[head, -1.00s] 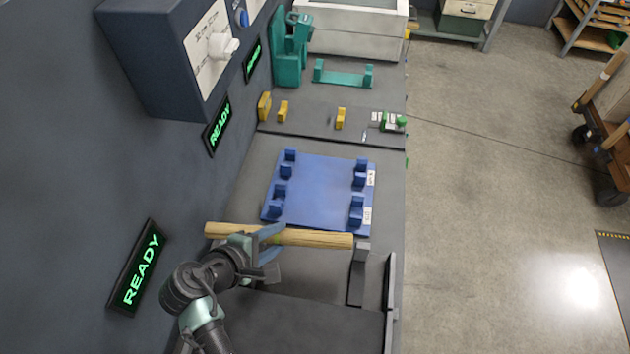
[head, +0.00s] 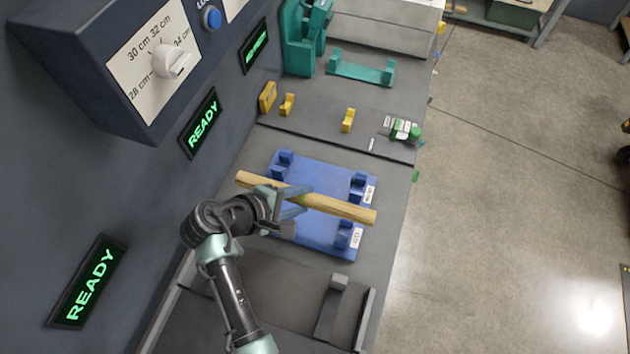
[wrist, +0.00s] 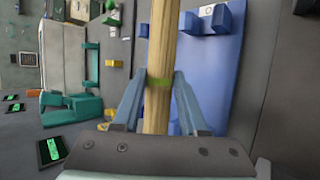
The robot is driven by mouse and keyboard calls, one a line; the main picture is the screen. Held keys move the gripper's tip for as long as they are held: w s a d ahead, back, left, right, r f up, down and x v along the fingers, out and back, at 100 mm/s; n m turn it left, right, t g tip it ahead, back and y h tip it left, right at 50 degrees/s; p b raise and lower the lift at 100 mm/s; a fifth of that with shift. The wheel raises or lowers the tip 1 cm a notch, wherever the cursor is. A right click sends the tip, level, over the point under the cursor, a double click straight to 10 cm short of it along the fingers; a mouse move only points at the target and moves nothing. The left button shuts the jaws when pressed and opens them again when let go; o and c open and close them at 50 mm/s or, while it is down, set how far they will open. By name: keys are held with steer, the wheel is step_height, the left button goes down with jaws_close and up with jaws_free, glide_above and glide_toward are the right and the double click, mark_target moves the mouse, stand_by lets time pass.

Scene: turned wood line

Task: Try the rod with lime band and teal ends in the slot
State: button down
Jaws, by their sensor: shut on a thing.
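A pale wooden rod (head: 345,207) is held across my gripper (head: 300,197) above the blue rack. I cannot tell for sure which piece is the slot.
A teal stand (head: 300,45) and a teal cradle (head: 360,70) stand at the back. A blue-grey cabinet with a dial (head: 172,62) overhangs the left. A small green-and-white device (head: 402,129) sits by the right edge. Green READY signs (head: 203,123) line the wall.

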steer(key=shift+s+a+f+b, duration=0.25)
steer(key=shift+a+b, duration=0.05)
steer(key=shift+b, duration=0.2)
step_height(320, 180, down, 3)
steer(key=b, duration=0.3)
steer(key=shift+w+d, duration=0.1)
steer(key=shift+f+b, duration=0.95)
steer(key=shift+f, duration=0.35)
steer(key=shift+c, duration=1.8)
jaws_free()
